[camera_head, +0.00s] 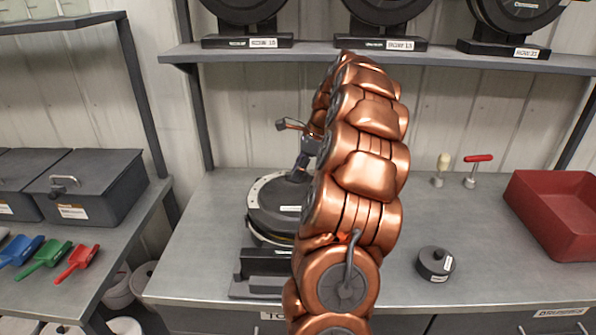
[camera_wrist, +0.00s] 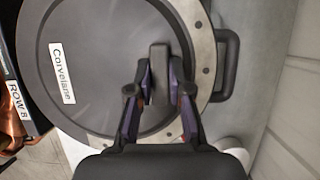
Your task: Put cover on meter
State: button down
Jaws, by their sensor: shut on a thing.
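The seed meter (camera_head: 250,225) stands on the middle bench in the head view, with a dark round body and a pale rim; my arm hides its right side. A dark round cover (camera_wrist: 95,75) with a "Corvelane" label fills much of the wrist view, lying at or just over the pale ring (camera_wrist: 205,50) with holes. Whether it is fully seated, I cannot tell. My gripper (camera_wrist: 158,88) is shut on the raised dark grip (camera_wrist: 158,65) of the cover. In the head view my gripper (camera_head: 298,176) is above the meter's disc.
A black stand (camera_head: 262,265) is in front of the meter. A small dark knobbed cylinder (camera_head: 436,263), a red-handled tool (camera_head: 475,170), a pale-knobbed tool (camera_head: 441,170) and a red tray (camera_head: 555,215) are to the right. Similar discs stand on the shelf (camera_head: 440,62) above.

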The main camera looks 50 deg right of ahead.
jog(key=shift+f, duration=0.95)
dwell(2.0)
jog(key=c, duration=1)
grip_release()
jog(key=shift+c, duration=0.4)
jog(key=shift+r, duration=0.1)
jog(key=shift+r+p, duration=2.5)
jog(key=shift+r, duration=2.2)
